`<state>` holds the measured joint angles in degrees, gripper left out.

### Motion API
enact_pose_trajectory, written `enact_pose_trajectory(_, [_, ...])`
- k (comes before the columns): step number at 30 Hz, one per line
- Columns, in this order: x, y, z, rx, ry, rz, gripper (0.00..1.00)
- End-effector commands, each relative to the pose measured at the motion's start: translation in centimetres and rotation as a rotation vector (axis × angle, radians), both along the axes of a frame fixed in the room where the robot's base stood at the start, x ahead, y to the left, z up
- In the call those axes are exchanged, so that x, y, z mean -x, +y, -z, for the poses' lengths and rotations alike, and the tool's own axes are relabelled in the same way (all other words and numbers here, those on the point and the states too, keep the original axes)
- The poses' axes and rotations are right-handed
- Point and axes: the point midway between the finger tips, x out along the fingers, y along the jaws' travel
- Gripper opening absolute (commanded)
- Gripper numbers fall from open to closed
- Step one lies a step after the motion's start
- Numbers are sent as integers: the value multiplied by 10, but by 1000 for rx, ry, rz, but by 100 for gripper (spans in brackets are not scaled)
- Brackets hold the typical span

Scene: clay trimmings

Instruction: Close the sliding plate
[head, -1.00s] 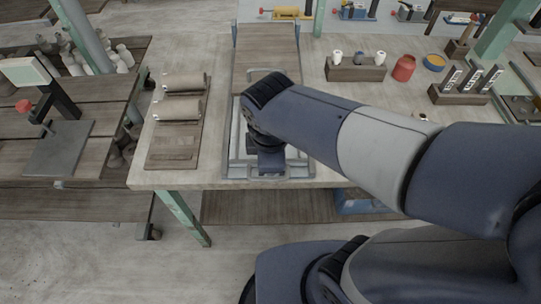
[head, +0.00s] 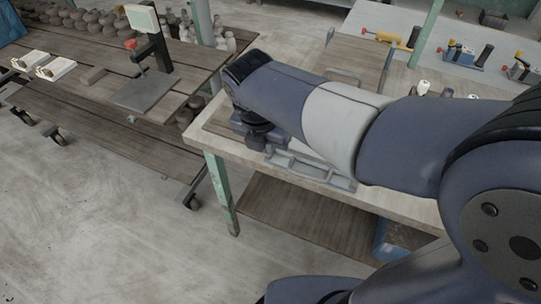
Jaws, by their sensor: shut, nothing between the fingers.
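The sliding plate (head: 352,58) is a flat brown wooden panel at the back of the table, with a grey bar handle (head: 343,76) on its near edge. The grey metal frame (head: 310,168) it belongs to reaches to the table's front edge. My arm covers the frame's middle, so how far it is uncovered is hard to see. My gripper (head: 254,133) points down by the frame's front left corner, well short of the handle. It is shut and empty, its fingertips mostly hidden; I cannot tell whether it touches anything.
A wooden board (head: 216,118) lies left of the frame, mostly behind my arm. A separate cart with a stand (head: 146,93) is at left. White-topped items (head: 422,88) stand right of the plate. Tools on a pale bench (head: 458,55) are at the back right. Floor at front left is clear.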

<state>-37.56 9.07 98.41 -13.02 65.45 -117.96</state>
Motion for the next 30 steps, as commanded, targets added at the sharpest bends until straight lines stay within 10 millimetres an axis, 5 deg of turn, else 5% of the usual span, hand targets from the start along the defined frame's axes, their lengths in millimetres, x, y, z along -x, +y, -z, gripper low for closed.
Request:
enact_pose_trajectory(15, [-21, -9, 96, 2, 4, 3, 0])
enact_pose_trajectory(22, [-52, -19, 93, -1, 0, 6, 0])
enact_pose_trajectory(30, [-60, -22, 93, -2, -1, 3, 0])
